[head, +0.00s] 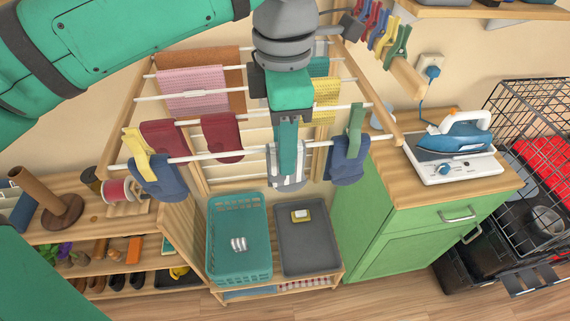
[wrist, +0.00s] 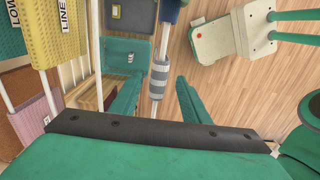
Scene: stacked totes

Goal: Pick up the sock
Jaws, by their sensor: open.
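A grey-and-white striped sock (head: 288,178) hangs on the front rod of the drying rack (head: 214,154), partly hidden behind my gripper. The striped sock (wrist: 159,75) also shows in the wrist view, lying in line with the gap between the fingers. My gripper (head: 287,160) is open and empty, pointing down at the rod; in the wrist view its two teal fingers (wrist: 156,86) stand on either side of the sock. Contact cannot be told. Dark blue socks (head: 158,177) and (head: 346,165) hang at both ends of the same rod, by a yellow peg and a green peg.
Dark red cloths (head: 222,137), a pink cloth (head: 193,88) and a yellow cloth (head: 326,100) hang nearby. Below stand a teal basket (head: 213,267) with a small striped item and a grey tray (head: 309,258). A green cabinet (head: 385,235) carries an iron (head: 454,137) at right.

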